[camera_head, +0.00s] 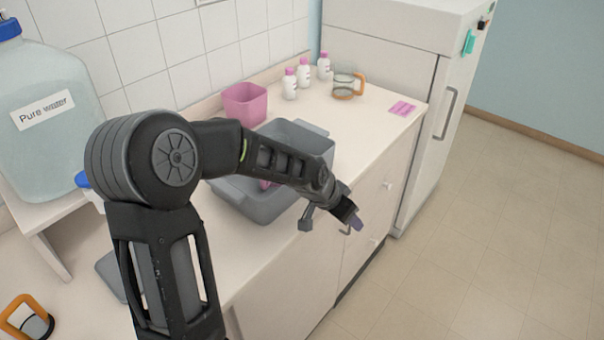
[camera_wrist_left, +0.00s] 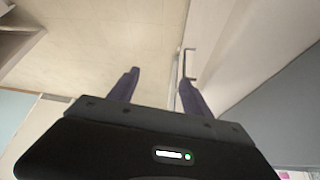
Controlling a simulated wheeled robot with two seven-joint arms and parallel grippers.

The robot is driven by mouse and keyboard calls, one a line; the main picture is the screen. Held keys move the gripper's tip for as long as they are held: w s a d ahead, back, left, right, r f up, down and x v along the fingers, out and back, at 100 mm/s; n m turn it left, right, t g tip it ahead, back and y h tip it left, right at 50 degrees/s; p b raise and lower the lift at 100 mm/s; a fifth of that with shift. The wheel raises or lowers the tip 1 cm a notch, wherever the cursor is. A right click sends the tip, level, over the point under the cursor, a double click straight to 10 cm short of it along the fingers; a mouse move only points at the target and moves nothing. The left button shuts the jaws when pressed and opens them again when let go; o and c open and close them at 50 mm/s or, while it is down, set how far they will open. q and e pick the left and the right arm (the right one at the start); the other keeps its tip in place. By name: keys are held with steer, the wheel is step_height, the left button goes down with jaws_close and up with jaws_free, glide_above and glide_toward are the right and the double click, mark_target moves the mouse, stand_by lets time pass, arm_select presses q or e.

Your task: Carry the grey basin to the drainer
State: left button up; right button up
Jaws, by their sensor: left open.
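The grey basin (camera_head: 306,139) stands on the white counter, partly hidden behind my left arm. Something pink shows inside it, mostly covered by the arm. My left gripper (camera_head: 350,217) is beyond the basin's right side, out past the counter's front edge and apart from the basin. In the left wrist view the two dark fingers (camera_wrist_left: 160,88) are spread with nothing between them. A flat grey piece (camera_head: 112,275) lies on the counter at lower left, partly behind my arm; I cannot tell whether it is the drainer. My right gripper is not in view.
A pink container (camera_head: 245,104) stands behind the basin. Several pink-capped bottles and a glass jar with an orange handle (camera_head: 348,86) stand at the back. A large water jug (camera_head: 40,150) is at left. The counter right of the basin is fairly clear.

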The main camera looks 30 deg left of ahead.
arm_select(q)
steer(key=s+d+f+n+h, duration=0.1)
steer(key=s+d+f+n, duration=0.25)
steer(key=d+f, duration=0.5)
steer(key=s+d+f+g, duration=0.1)
steer(key=s+d+f, duration=0.2)
steer(key=s+f, duration=0.3)
steer(key=s+d+f+n+g+h, duration=0.1)
steer(key=s+d+f, duration=0.3)
steer(key=s, duration=0.6)
steer(key=s+d+f+g, duration=0.3)
steer(key=s+f, duration=0.5)
steer(key=shift+d, duration=0.3)
steer(key=shift+c, duration=0.3)
